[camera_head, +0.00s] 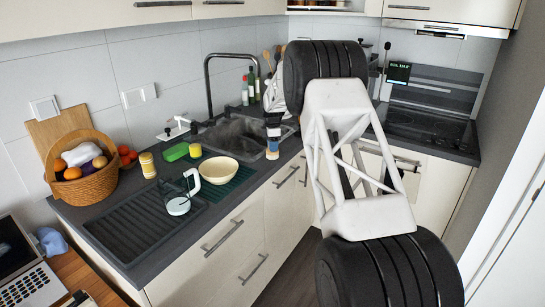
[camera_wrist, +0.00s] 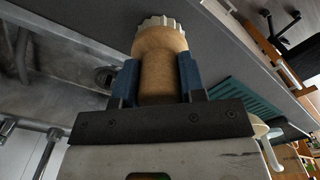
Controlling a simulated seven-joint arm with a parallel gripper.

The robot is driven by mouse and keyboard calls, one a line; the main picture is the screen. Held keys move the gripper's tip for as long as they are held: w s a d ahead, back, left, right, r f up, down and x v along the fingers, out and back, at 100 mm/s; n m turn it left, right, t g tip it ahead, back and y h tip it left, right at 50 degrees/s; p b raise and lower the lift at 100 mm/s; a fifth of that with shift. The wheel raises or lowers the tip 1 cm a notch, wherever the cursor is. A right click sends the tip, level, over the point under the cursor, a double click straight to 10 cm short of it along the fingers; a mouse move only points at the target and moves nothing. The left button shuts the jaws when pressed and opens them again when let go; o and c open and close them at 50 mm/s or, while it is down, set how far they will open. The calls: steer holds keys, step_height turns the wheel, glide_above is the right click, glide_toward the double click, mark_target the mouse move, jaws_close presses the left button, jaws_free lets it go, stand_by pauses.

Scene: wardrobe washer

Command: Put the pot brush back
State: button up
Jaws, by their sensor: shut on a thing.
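The pot brush, a short round wooden piece with pale bristles, is between the blue fingers of my gripper (camera_wrist: 158,85). The wooden body of the pot brush (camera_wrist: 158,60) fills the gap between the fingers, and its bristles point away from the gripper. In the head view my gripper (camera_head: 272,145) is over the front right edge of the sink (camera_head: 235,136), with the brush (camera_head: 272,155) small below the fingers. The arm hides part of the counter behind the gripper. I cannot tell the brush's exact height above the counter.
Bottles (camera_head: 251,85) stand behind the sink.

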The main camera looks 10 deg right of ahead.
steer(key=o, duration=1.3)
steer(key=shift+f, duration=0.1)
steer(key=shift+o, duration=0.2)
steer(key=shift+r, duration=3.9)
